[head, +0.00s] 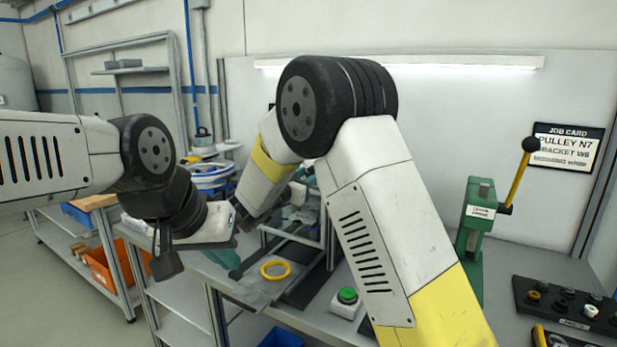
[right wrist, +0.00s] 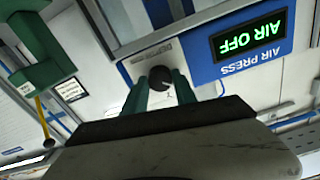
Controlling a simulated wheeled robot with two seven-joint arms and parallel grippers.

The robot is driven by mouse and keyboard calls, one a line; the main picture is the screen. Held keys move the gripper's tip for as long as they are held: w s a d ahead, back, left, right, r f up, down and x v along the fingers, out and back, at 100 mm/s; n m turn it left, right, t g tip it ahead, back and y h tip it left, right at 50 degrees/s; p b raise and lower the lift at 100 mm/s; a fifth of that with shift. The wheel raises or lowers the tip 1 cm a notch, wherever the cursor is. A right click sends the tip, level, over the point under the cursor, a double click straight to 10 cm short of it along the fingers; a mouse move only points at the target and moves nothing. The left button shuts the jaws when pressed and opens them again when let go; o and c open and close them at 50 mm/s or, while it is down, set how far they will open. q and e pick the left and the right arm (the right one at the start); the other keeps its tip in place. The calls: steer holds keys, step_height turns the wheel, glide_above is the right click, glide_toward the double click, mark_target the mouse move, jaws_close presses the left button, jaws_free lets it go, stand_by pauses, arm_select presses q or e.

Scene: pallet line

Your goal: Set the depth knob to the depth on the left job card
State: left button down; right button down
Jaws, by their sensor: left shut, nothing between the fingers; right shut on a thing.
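The depth knob (right wrist: 160,74) is a small black round knob on the white and blue front panel (right wrist: 205,68) of the air press, seen upside down in the right wrist view. My right gripper (right wrist: 158,88) is shut on it, one green finger on each side. Part of its dial marking shows, too small to read. In the head view my right forearm hides the knob. My left gripper (head: 166,262) is shut and empty, over the bench's left end. A job card (head: 565,148) on the back wall reads PULLEY N7, BRACKET W6; its lowest line is unreadable. I cannot tell whether it is the left card.
The press display (right wrist: 249,36) reads AIR OFF. A green lever press (head: 478,225) with a black-knobbed lever stands right. On the bench are a yellow ring (head: 275,264), a green button (head: 347,296) and a black parts tray (head: 570,309). An orange bin (head: 104,272) sits on the left shelf.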

steer(key=shift+n, duration=0.8)
steer(key=c, duration=1)
jaws_free()
steer(key=v, duration=0.8)
steer(key=shift+w, duration=0.1)
